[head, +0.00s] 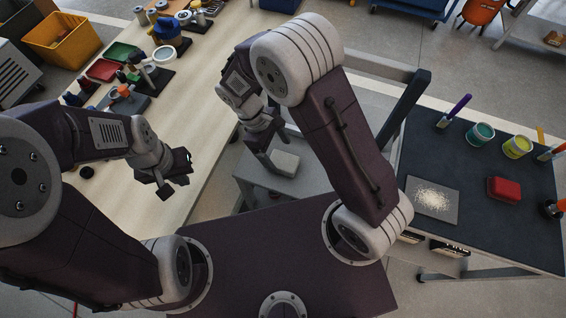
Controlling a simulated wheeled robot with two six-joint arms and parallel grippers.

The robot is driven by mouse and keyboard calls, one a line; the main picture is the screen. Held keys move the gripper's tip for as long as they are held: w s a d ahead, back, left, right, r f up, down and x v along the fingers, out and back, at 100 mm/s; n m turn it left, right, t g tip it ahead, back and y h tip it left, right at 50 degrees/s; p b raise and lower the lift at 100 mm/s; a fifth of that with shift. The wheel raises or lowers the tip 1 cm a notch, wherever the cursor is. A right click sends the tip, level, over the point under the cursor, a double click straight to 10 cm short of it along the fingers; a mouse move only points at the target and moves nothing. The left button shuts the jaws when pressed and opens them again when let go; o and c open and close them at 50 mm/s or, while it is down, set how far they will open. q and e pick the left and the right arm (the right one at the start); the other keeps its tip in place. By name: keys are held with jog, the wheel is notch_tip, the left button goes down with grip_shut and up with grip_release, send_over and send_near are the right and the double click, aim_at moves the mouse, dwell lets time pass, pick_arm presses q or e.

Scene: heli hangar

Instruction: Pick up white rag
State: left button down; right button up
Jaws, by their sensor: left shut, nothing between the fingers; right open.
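The white rag (285,164) shows as a small, pale, folded pad on a grey cart top (243,165), in the middle of the head view. My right gripper (264,142) is open just up and left of the rag, with its dark fingers pointing down close to it. Whether the fingers touch the rag cannot be told; part of the rag's left edge is near or behind them. My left gripper (174,181) is shut and empty over the front part of the long wooden table, well left of the rag.
The long pale table (205,100) at left holds coloured trays and tools at its far end. A dark-topped table (480,210) at right holds cups, a red sponge (503,189) and a grey plate with pale grains (432,199). A yellow bin (62,42) stands at back left.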

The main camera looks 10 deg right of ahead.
aim_at(283, 161)
pick_arm(q)
jog(key=shift+f+b, duration=0.5)
jog(key=shift+f, duration=0.2)
pick_arm(e)
jog(key=x, duration=0.4)
jog(key=shift+s+f, duration=0.2)
jog(key=shift+f, duration=0.1)
pick_arm(q)
jog(key=shift+r, duration=0.1)
pick_arm(e)
jog(key=shift+f, duration=0.1)
jog(key=shift+c, duration=0.3)
jog(key=c, duration=1.4)
jog(key=shift+o, duration=0.2)
